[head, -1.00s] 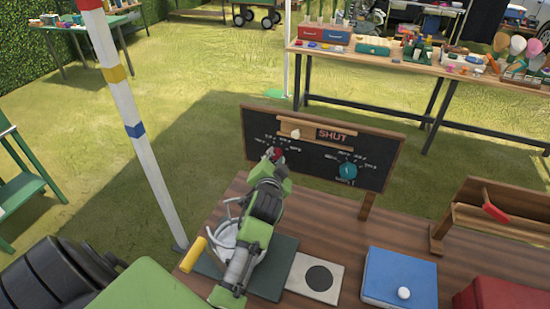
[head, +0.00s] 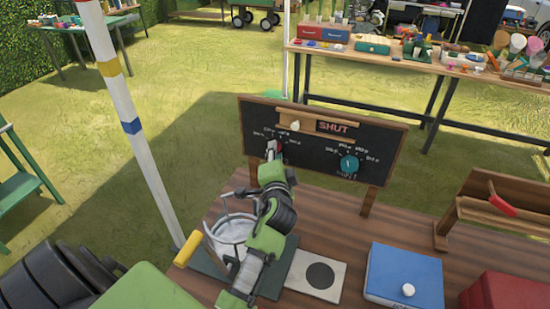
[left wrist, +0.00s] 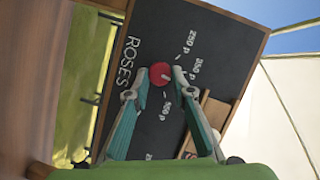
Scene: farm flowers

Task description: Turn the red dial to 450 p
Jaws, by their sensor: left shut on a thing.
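The black price board (head: 310,165) stands upright on the wooden table, with a red dial (left wrist: 160,74) on its left half and a teal dial (head: 348,164) on its right half. My left gripper (left wrist: 157,84) is shut on the red dial, one finger on each side of it. In the left wrist view the board appears turned sideways, with "ROSES" beside the dial and price labels around it, among them 250 p and 350 p. A light mark shows on the dial's face; its exact setting is too small to tell. My right gripper is not in view.
A wooden slider with a "SHUT" sign (head: 333,127) tops the board. A wire-handled pail (head: 235,232) stands close beside my left arm. A blue box (head: 402,275), a red box (head: 500,292) and a wooden stand (head: 490,212) are to the right.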

